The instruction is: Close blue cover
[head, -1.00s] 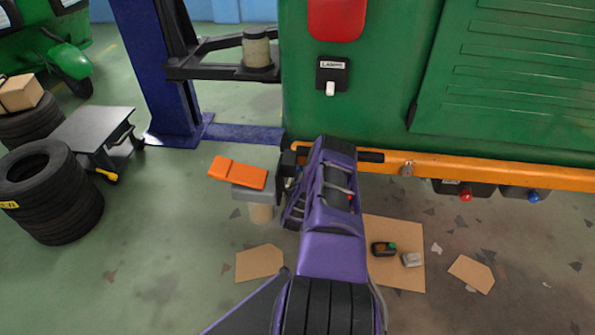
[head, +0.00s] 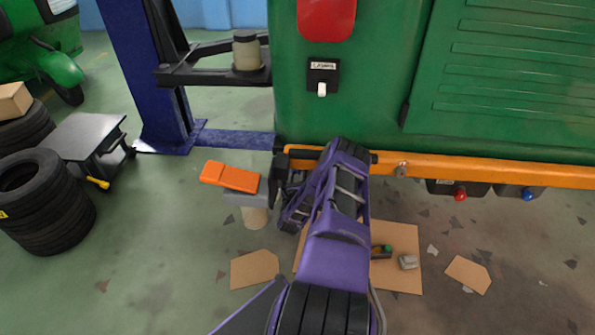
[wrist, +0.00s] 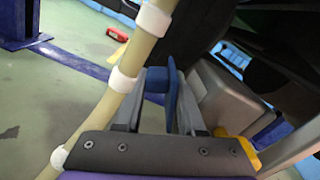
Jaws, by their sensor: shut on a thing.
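In the wrist view, a blue upright piece (wrist: 172,92) with a rounded top sits between the fingers of my gripper (wrist: 168,78). My gripper is shut on it. It seems to be the blue cover, but its lower part is hidden and I cannot tell how far open it is. A grey box-like body (wrist: 215,95) with a yellow part (wrist: 238,148) is just to its right. In the head view, my purple arm reaches under the orange bumper (head: 440,167) of the green vehicle (head: 400,70), and the fingers are hidden there.
A red knob (head: 460,195) and a blue knob (head: 528,195) hang under the bumper at right. A beige hose (wrist: 128,82) runs close beside my gripper's left side. A blue lift post (head: 150,75), a trolley (head: 85,142) and stacked tyres (head: 45,205) stand at left.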

